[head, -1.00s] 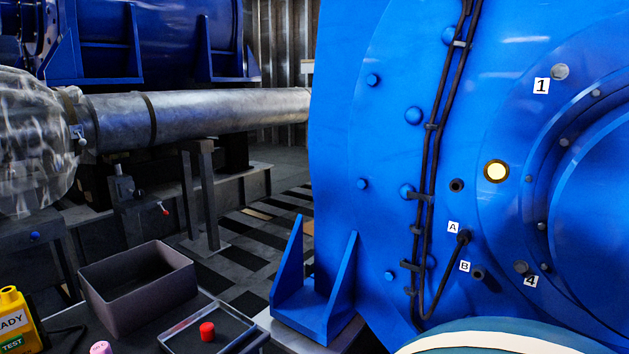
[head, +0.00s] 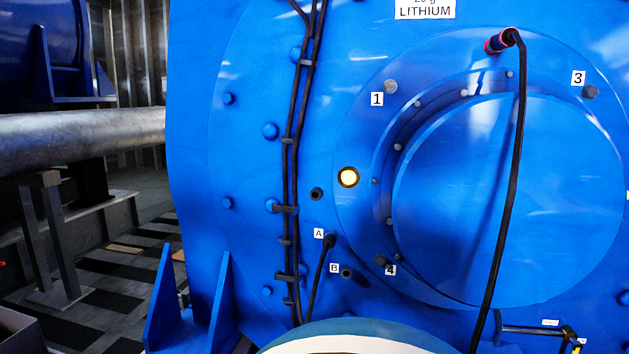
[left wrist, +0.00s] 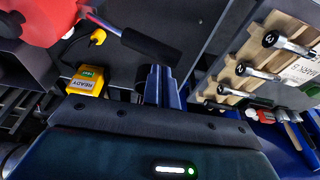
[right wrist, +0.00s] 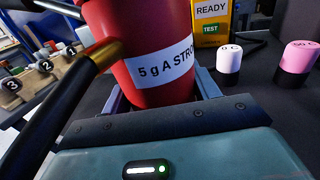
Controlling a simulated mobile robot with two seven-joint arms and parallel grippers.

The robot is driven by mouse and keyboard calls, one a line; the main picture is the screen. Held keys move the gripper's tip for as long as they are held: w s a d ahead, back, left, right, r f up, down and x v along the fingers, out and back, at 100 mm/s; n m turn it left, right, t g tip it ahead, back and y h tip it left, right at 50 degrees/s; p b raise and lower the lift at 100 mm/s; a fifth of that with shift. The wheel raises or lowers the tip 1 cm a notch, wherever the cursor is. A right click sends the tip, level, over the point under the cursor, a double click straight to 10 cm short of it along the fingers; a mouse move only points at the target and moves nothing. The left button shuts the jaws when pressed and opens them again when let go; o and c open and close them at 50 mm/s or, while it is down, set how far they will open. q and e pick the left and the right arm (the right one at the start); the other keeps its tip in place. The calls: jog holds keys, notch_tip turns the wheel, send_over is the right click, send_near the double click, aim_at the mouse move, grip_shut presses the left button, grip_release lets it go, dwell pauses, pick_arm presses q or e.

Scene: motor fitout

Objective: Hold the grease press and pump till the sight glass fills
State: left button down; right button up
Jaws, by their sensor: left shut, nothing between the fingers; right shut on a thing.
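The red grease press (right wrist: 140,55), marked "5 g A STROKE", stands between the fingers of my right gripper (right wrist: 160,90), which is shut on it. A black hose leaves its brass fitting (right wrist: 103,52). In the head view the hose (head: 513,170) runs up to a red-ringed coupling (head: 500,41) on the blue motor. In the left wrist view the press's black lever grip (left wrist: 150,45) lies just beyond my left gripper (left wrist: 157,75), which is shut and empty.
Fittings 1 (head: 390,87), 3 (head: 591,91) and 4 (head: 381,261) surround the motor hub. A yellow READY/TEST device (left wrist: 87,82) stands near the press. White (right wrist: 229,62) and pink (right wrist: 298,58) capped pieces stand beside it. Numbered tools lie on a wooden rack (left wrist: 255,55).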

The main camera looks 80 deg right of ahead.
pick_arm(q)
jog(key=shift+r, duration=0.1)
dwell(0.3)
jog(key=shift+w+v, duration=0.2)
jog(key=shift+v, duration=0.6)
jog(key=shift+w+v, duration=0.2)
jog(key=shift+v, duration=0.6)
jog(key=shift+w+v, duration=0.2)
jog(key=shift+v, duration=0.6)
pick_arm(e)
jog(key=o, duration=1.4)
